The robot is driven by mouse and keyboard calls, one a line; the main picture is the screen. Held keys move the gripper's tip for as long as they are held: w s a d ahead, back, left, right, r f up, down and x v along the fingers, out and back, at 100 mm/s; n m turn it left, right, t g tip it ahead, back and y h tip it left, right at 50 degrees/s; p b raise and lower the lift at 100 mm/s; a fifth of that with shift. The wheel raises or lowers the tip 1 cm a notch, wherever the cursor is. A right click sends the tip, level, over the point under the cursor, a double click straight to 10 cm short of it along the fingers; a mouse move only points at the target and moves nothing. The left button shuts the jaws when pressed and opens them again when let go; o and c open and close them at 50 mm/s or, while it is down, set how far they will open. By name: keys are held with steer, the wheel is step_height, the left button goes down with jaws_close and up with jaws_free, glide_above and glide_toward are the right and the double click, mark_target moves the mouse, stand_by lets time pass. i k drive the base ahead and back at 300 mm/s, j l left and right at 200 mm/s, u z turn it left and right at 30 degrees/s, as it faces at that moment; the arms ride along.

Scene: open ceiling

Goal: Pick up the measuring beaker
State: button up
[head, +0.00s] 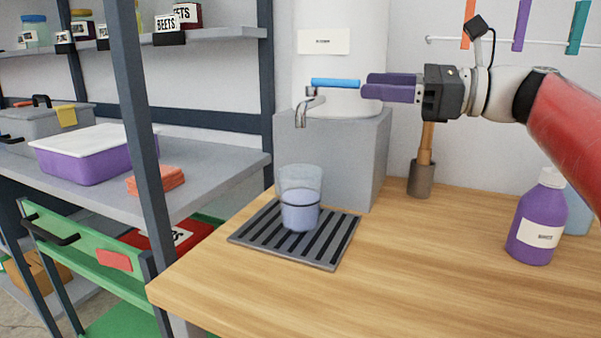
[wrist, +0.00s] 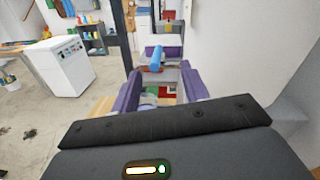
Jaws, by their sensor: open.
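The measuring beaker (head: 299,201) is a clear cup, partly filled with pale violet liquid. It stands upright on a dark slatted drip tray (head: 257,240) on the wooden counter, below a metal spout. My gripper (head: 365,86) is up at the blue tap handle (head: 334,83), above and to the right of the beaker. Its purple fingers are open, with the handle's right end close to their tips; I cannot tell whether they touch. In the wrist view the open fingers (wrist: 156,88) flank the blue handle (wrist: 156,58). The beaker is not clear in that view.
A white tank (head: 350,75) stands on a grey block (head: 345,160) behind the tray. A purple bottle (head: 537,225) stands at the right of the counter, and a wooden-handled tool in a grey holder (head: 421,180) stands at the back. The counter's front middle is clear. A shelf post (head: 140,120) rises at the left.

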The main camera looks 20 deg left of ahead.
mark_target(300, 186)
steer(key=k+l, duration=0.3)
steer(key=k, duration=0.15)
steer(key=k+l, duration=0.3)
steer(key=k, duration=0.15)
